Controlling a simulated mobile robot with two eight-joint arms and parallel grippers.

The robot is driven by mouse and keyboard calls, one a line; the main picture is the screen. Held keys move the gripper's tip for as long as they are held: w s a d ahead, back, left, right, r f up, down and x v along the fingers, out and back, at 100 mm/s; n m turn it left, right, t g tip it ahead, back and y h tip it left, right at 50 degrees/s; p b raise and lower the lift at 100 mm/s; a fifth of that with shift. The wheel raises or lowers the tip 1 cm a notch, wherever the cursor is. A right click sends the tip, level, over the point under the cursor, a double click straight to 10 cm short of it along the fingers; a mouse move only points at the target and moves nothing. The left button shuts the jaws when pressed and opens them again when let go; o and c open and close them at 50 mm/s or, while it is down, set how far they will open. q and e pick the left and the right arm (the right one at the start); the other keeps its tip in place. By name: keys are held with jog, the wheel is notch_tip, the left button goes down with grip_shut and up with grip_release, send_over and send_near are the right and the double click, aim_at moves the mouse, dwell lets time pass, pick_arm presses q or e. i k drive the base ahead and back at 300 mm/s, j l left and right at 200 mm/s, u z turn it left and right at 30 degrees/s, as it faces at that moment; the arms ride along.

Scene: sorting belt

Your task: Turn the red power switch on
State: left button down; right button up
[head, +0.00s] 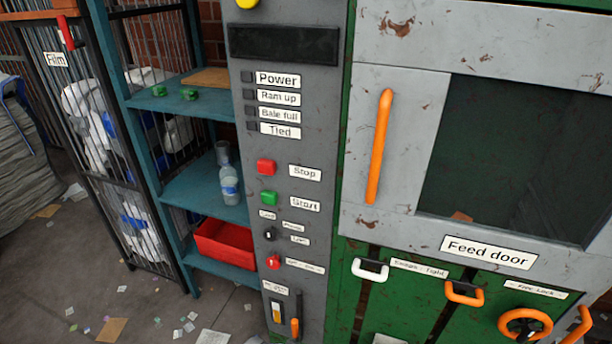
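A small round red switch (273,262) sits low on the grey control panel (330,190), with a small white label (305,266) to its right. The label's print is too small to read surely, and I cannot tell which way the switch is turned. The indicator beside the Power label (278,79) looks dark. Neither of my grippers shows in the head view.
Above the switch are a black knob (269,234), a green Start button (268,198) and a red Stop button (266,167). Below is an orange lever (295,328). The feed door (400,150) is to the right. A shelf with a red bin (225,246) stands left.

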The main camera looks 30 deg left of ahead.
aim_at(273, 263)
jog(key=u, duration=0.95)
